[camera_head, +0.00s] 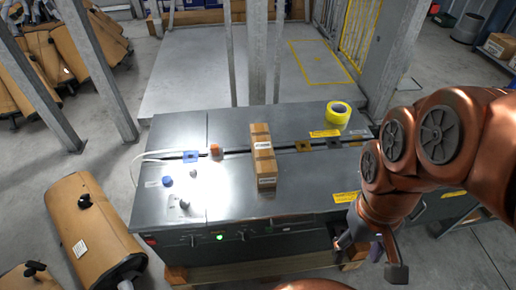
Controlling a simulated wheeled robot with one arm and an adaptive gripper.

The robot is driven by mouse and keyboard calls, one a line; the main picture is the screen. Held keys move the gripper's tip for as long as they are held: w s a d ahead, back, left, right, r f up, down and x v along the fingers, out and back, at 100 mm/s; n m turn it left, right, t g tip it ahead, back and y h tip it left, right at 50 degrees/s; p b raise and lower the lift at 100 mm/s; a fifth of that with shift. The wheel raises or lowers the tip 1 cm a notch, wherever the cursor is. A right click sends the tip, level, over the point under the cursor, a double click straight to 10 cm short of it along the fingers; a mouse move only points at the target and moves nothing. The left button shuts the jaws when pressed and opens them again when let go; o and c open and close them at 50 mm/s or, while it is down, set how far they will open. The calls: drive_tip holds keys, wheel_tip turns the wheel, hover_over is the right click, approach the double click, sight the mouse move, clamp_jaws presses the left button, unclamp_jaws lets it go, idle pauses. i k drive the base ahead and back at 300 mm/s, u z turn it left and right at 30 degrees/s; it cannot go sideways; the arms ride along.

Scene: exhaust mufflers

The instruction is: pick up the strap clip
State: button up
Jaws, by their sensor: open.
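My gripper (369,258) is at the lower right, in front of the grey metal workbench (225,180). Its two fingers are spread and point down, with no object visible between them. No part is clearly recognisable as the strap clip. Small parts lie on the left half of the bench top: a grey metallic piece (184,203), a blue round piece (167,182), a small pale piece (193,173) and an orange block (215,149). My gripper is well to the right of all of these and apart from them.
A yellow tape roll (338,113) sits at the back right. Large brown wrapped mufflers (90,230) lie on the floor at left. Metal posts (257,60) rise behind the bench. Bare bench top lies right of the boxes.

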sight(214, 147)
drive_tip(key=u, duration=0.5)
drive_tip(key=k, duration=0.55)
drive_tip(key=u, duration=1.3)
drive_tip(key=i, duration=1.3)
drive_tip(key=z, duration=0.3)
